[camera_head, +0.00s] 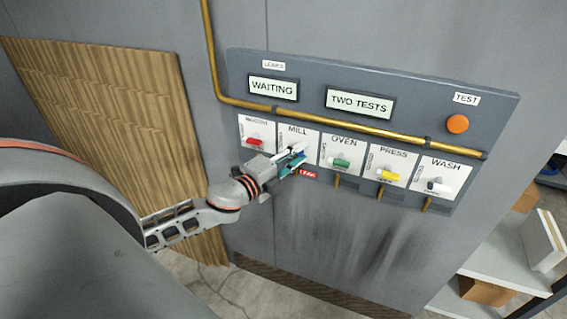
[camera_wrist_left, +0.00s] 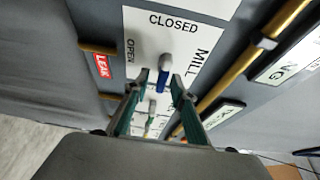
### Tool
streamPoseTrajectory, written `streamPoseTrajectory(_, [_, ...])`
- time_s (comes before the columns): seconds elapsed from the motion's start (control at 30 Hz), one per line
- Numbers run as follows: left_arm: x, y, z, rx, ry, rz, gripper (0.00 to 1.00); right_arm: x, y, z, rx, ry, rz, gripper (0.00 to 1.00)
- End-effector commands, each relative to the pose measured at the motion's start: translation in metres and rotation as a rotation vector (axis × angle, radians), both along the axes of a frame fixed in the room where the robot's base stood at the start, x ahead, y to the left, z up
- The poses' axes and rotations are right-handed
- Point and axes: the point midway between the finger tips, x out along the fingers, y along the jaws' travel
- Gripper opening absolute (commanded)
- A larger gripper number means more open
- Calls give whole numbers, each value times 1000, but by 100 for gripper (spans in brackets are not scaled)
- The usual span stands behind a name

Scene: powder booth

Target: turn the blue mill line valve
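The blue mill valve handle (camera_wrist_left: 163,79) sits on the white MILL plate (camera_wrist_left: 190,40), which carries the words CLOSED and OPEN. In the head view the MILL plate (camera_head: 299,134) is second from the left on the grey panel, with its handle largely hidden by my gripper. My left gripper (camera_head: 297,160) reaches the plate from the lower left. In the left wrist view its green fingers (camera_wrist_left: 158,76) stand apart, one on each side of the blue handle, with a visible gap. I cannot tell whether either finger touches it. My right gripper is not in view.
Beside MILL are a red-handled valve (camera_head: 255,142) and the OVEN (camera_head: 342,163), PRESS (camera_head: 388,175) and WASH (camera_head: 438,187) valves. A brass pipe (camera_head: 340,128) runs above them. Displays read WAITING (camera_head: 273,88) and TWO TESTS (camera_head: 359,103). An orange TEST button (camera_head: 457,124) and red LEAK tag (camera_head: 307,175) show.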

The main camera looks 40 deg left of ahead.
Motion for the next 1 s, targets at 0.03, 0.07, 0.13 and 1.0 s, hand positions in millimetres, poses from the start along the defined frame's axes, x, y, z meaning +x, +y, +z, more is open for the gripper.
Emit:
streamPoseTrajectory(0.03, [-6, 1, -1, -1, 2, 0, 25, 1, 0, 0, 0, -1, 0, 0])
streamPoseTrajectory(0.07, [-9, 1, -1, -1, 2, 0, 25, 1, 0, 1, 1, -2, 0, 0])
streamPoseTrajectory(0.13, [-19, 3, -1, 0, 3, 0, 25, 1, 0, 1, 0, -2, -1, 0])
streamPoseTrajectory(1.0, [-112, 18, 1, 1, 0, 0, 25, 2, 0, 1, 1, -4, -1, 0])
